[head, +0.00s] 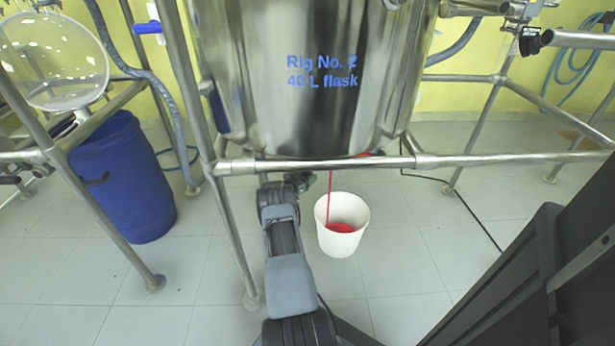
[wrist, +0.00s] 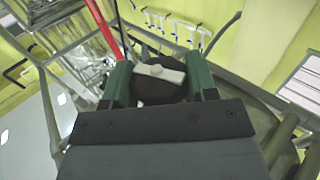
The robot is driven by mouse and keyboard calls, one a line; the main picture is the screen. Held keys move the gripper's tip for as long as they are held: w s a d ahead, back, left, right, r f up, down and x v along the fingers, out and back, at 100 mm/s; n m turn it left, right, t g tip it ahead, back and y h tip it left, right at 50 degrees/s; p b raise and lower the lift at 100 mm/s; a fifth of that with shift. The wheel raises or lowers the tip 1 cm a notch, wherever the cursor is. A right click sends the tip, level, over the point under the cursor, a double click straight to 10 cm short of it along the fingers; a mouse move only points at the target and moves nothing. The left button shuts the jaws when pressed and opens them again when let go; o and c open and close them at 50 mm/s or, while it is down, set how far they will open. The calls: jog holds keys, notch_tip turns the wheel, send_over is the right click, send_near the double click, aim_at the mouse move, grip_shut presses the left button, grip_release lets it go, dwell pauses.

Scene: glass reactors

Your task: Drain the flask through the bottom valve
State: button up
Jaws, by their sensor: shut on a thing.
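The steel vessel of the rig (head: 310,110), lettered "Rig No. 2, 40 L flask", hangs in a pipe frame. A thin red stream (head: 330,190) falls from under it into a white bucket (head: 327,210), where red liquid (head: 341,227) lies. The stream also shows in the wrist view (wrist: 101,28). My gripper (wrist: 158,82) is shut on the bottom valve's handle, a dark piece with a pale bar (wrist: 160,72). In the head view my arm reaches under the vessel, left of the bucket; the valve is hidden behind the frame's bar and vessel.
A horizontal frame pipe (head: 440,161) crosses in front of the vessel's base. A blue barrel (head: 125,180) stands at left under a round glass flask (head: 52,60). A black cable (head: 470,212) lies on the tiled floor at right. The floor around the bucket is clear.

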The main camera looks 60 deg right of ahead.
jog(key=shift+f+g+b, duration=0.2)
jog(key=shift+g+b, duration=0.1)
jog(key=shift+b, duration=0.4)
jog(key=m+g+y+b, duration=0.1)
jog(key=m+g+b, duration=0.1)
jog(key=b, duration=0.4)
jog(key=shift+m+g, duration=0.3)
jog(key=shift+g, duration=0.3)
jog(key=shift+r+m+g+y+b, duration=0.25)
jog(key=shift+m+g+y+b, duration=0.2)
jog(key=shift+m+g+y, duration=0.25)
jog(key=o, duration=0.7)
jog(key=shift+p+v, duration=0.3)
jog(key=shift+v, duration=3.7)
jog(key=shift+f, duration=0.1)
